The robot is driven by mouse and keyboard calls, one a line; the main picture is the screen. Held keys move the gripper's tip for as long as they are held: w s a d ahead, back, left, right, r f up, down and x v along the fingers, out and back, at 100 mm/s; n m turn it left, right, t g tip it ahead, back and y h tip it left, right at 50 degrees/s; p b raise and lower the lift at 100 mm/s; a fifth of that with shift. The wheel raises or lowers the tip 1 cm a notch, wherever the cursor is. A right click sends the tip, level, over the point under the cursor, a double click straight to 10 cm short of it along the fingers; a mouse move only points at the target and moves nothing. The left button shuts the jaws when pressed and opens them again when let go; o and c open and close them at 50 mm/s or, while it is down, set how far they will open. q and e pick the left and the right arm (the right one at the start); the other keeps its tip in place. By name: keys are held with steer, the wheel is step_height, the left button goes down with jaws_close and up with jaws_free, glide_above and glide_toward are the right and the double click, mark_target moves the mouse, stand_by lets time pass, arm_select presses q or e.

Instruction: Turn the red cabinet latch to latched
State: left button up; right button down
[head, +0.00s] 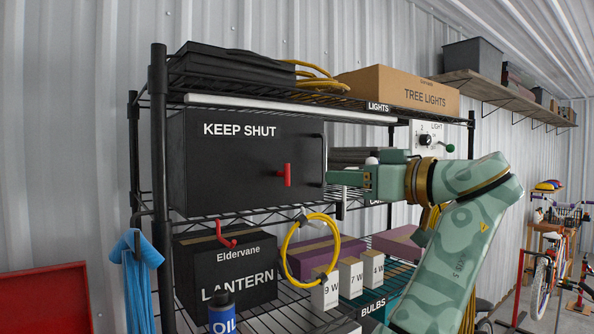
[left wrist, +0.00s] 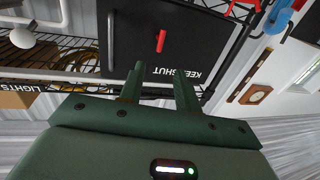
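The black cabinet (head: 225,165) marked KEEP SHUT stands on the wire rack, its door looking closed; it also shows in the left wrist view (left wrist: 195,30). The red latch (head: 287,175) on its front has its bar upright, with a short stem to the left; it also shows in the left wrist view (left wrist: 161,41). My left gripper (head: 335,178) is right of the latch, near the black door handle (head: 324,150). In the left wrist view its fingers (left wrist: 160,78) are apart and empty, and the latch lies beyond them, apparently untouched. My right gripper is not in view.
A white tube (head: 290,108) runs above the cabinet. A red hook (head: 226,238) and a yellow cable loop (head: 312,248) hang below it, before boxes. The light switch box (head: 427,140) is behind my left arm. A blue cloth (head: 136,265) hangs at left.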

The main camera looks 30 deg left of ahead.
mark_target(289, 172)
arm_select(q)
steer(key=a+p, duration=0.1)
steer(key=a, duration=0.3)
steer(key=w+a+p, duration=0.1)
steer(key=a, duration=0.3)
steer(key=w+a+p, duration=0.1)
steer(key=a, duration=0.2)
steer(key=shift+w+a+p, duration=0.15)
steer(key=shift+a+p, duration=0.25)
steer(key=shift+d, duration=0.1)
steer(key=shift+c, duration=0.3)
jaws_close()
